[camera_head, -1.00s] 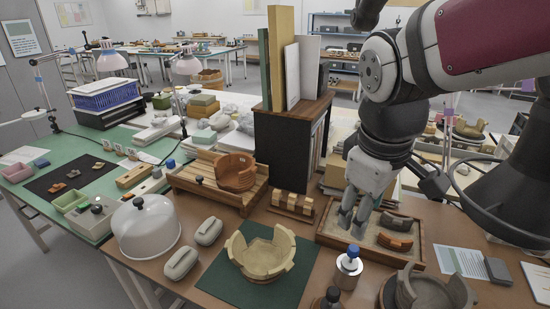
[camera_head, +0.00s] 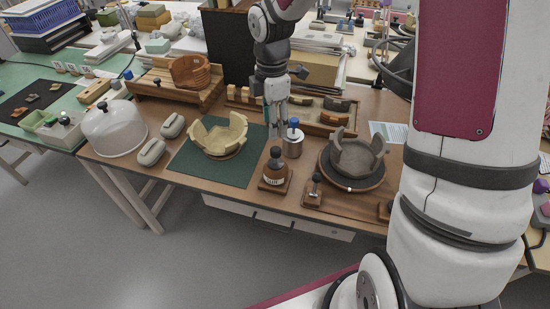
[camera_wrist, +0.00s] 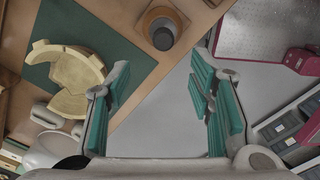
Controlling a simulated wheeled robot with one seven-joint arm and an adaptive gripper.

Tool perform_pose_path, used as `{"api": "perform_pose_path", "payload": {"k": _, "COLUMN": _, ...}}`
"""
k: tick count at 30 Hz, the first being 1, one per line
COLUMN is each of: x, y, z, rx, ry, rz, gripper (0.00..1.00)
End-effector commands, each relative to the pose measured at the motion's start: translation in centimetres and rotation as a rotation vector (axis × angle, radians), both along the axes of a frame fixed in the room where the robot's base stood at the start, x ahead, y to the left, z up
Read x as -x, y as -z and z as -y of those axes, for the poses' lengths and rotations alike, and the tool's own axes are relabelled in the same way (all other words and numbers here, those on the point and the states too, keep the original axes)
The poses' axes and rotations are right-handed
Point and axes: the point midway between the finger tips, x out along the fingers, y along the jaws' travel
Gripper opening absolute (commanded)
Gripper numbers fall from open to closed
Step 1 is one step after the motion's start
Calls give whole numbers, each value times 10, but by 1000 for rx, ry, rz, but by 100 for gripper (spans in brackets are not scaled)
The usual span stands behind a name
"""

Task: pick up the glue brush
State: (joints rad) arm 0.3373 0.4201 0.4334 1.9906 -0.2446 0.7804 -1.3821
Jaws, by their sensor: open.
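A metal pot (camera_head: 292,146) with a blue knob (camera_head: 294,123) on top stands on the brown table; the knob may be the end of the glue brush, but I cannot tell. A brown bottle (camera_head: 275,173) with a dark cap stands in front of it on a small wooden base. A small dark-handled tool (camera_head: 315,188) stands to its right. My gripper (camera_head: 277,128) hangs above the table just left of the metal pot. In the wrist view its teal-padded fingers (camera_wrist: 163,105) are apart with nothing between them.
A cream, partly rebuilt pot (camera_head: 218,138) sits on a green mat (camera_head: 188,163). A grey broken pot (camera_head: 355,157) stands on a round stand at the right. A tray of sherds (camera_head: 335,121) lies behind my gripper. A clear dome (camera_head: 113,131) is at the left.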

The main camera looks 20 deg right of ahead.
Motion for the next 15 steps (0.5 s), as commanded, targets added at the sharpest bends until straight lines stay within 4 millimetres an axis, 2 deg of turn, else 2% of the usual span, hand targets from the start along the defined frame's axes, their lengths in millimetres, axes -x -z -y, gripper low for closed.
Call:
{"api": "perform_pose_path", "payload": {"k": 1, "x": 1, "y": 12, "z": 0, "rx": 0, "ry": -1, "rz": -6, "gripper": 48}}
{"api": "perform_pose_path", "payload": {"k": 6, "x": 1, "y": 43, "z": 0, "rx": 0, "ry": 0, "rz": -5, "gripper": 48}}
{"api": "perform_pose_path", "payload": {"k": 9, "x": 1, "y": 55, "z": 0, "rx": 0, "ry": 1, "rz": -3, "gripper": 48}}
{"api": "perform_pose_path", "payload": {"k": 15, "x": 2, "y": 66, "z": 1, "rx": 1, "ry": 2, "rz": -1, "gripper": 48}}
